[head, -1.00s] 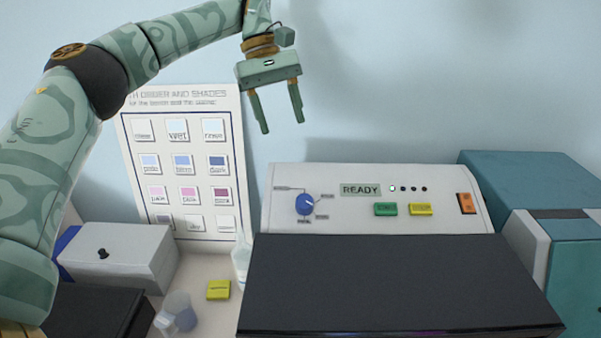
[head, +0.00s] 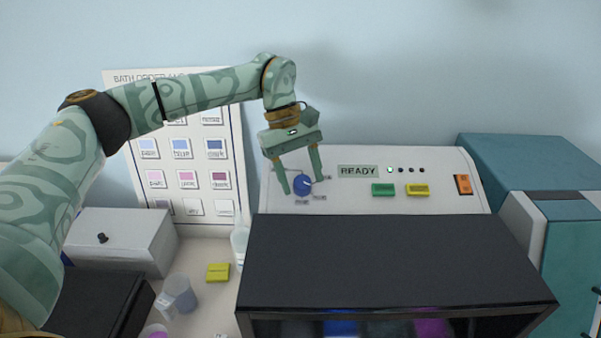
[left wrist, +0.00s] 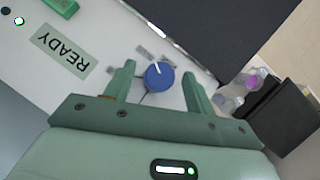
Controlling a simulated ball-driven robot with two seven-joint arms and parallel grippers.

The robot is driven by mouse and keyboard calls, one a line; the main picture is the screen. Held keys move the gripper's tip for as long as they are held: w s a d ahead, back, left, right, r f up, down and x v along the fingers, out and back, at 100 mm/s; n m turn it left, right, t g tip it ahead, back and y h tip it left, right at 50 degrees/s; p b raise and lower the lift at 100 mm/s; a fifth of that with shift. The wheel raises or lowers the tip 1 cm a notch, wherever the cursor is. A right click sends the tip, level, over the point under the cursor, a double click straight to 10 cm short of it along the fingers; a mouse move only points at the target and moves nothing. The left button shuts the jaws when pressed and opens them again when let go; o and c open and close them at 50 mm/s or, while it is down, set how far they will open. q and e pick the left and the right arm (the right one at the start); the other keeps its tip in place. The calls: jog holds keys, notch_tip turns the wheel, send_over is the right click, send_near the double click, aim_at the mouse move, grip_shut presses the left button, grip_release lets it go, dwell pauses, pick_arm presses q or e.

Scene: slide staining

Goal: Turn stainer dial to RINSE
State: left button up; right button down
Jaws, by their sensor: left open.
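The stainer (head: 425,160) has a sloped white panel with a blue dial (head: 303,185). The dial also shows in the left wrist view (left wrist: 159,75), with a white pointer mark on it. Small labels surround the dial; their text is too small to read. My left gripper (head: 301,187) is open, its fingers on either side of the dial in the head view. In the left wrist view the dial lies between the fingertips, slightly beyond them; I cannot tell whether they touch it. My right gripper is not in view.
The panel has a READY display (head: 358,171), a green button (head: 383,190), a yellow button (head: 418,190) and an orange switch (head: 463,184). A dark hood (head: 395,262) juts out below. A bottle (head: 239,245) and cup (head: 181,293) stand at left.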

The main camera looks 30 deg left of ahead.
pick_arm(q)
jog(key=c, duration=1)
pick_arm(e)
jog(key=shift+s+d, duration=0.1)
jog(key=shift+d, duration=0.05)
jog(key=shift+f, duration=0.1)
